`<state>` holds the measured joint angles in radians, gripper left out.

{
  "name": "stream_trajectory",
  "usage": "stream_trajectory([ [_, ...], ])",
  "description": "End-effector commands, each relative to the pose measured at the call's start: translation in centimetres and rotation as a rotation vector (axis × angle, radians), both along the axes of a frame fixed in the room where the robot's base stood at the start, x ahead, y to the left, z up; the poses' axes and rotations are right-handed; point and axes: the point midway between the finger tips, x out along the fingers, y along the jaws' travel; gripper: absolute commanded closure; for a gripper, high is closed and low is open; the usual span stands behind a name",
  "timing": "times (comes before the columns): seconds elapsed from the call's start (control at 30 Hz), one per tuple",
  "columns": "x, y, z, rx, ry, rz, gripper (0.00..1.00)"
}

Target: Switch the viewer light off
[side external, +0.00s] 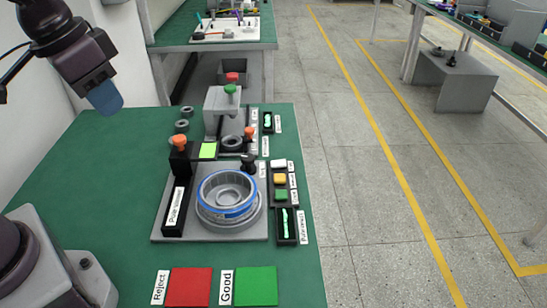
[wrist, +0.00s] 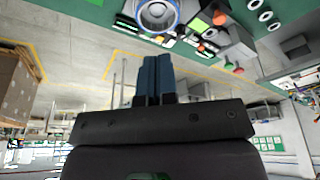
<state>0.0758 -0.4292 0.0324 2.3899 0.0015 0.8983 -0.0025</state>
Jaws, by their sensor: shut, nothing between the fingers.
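My gripper (side external: 106,98) has blue fingers and hangs high above the left side of the green bench. In the wrist view its fingers (wrist: 157,76) are together and empty, well away from the fixture. The grey fixture plate (side external: 165,233) carries a long black block (side external: 172,222) with a white label that seems to read "Pole viewer". A round metal hub with a blue ring (side external: 228,212) sits beside it. White (side external: 278,164), yellow (side external: 279,180) and green (side external: 281,195) buttons stand in a column at right. I cannot tell which control switches the viewer light.
Black holders with bright green pieces (side external: 285,222) stand at right. Behind are a grey press with a green knob (side external: 230,89), orange knobs (side external: 249,132) and loose rings (side external: 182,126). Red (side external: 190,287) and green (side external: 256,286) pads lie in front. The bench's left side is clear.

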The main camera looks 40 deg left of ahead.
Motion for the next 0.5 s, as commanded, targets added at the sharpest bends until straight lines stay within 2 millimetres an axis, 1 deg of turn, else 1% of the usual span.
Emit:
stream_trajectory([
  [0.03,1.3,-0.2,-0.5,0.0,0.033,0.001,1.0],
  [0.27,7.4,-0.9,-2.6,0.002,0.124,0.065,1.0],
  [0.37,10.3,-1.2,-4.0,0.007,0.152,0.112,1.0],
  [0.5,14.3,-1.7,-6.5,0.023,0.18,0.187,1.0],
])
